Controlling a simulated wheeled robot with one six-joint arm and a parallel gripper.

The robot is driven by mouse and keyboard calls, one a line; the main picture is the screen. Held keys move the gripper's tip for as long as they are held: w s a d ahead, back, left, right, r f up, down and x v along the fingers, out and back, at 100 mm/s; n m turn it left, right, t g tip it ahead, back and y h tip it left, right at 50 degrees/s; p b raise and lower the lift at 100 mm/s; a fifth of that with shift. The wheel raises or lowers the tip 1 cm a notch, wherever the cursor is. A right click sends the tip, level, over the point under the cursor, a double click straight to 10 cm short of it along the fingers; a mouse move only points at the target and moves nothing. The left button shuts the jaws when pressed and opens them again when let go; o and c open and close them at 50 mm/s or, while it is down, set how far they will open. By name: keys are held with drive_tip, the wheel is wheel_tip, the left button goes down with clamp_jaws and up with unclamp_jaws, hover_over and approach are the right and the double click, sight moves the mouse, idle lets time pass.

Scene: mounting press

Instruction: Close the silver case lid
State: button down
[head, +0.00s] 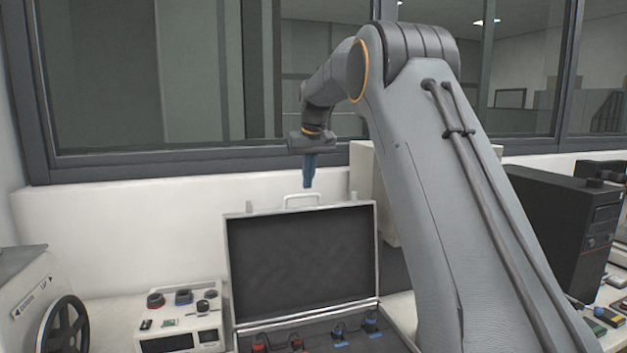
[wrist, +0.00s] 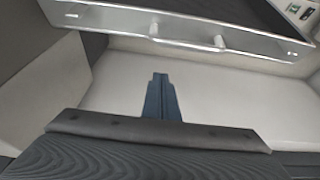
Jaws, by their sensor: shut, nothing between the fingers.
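The silver case stands open on the bench, its lid (head: 377,250) upright with the dark lining facing me in the head view. A handle (head: 302,196) sits on the lid's top edge. My gripper (head: 308,186) points down just above the handle in the head view, with its blue fingers together and empty. In the wrist view the fingers (wrist: 160,78) are apart from the lid's rim (wrist: 255,48), on the side away from the dark lining, with pale surface below. The case base (head: 350,325) holds several red and blue items. My arm hides part of the bench to the right.
A white device (head: 180,330) with knobs stands left of the case. A machine with a black handwheel (head: 62,325) is at far left. A white wall and window are behind. A black box (head: 570,220) stands at right. A pale box (head: 365,180) is behind my arm.

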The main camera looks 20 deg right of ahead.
drive_tip(key=s+p, duration=0.1)
drive_tip(key=s, duration=0.1)
drive_tip(key=s+p, duration=0.1)
drive_tip(key=shift+s+f, duration=0.4)
drive_tip(key=shift+d, duration=0.2)
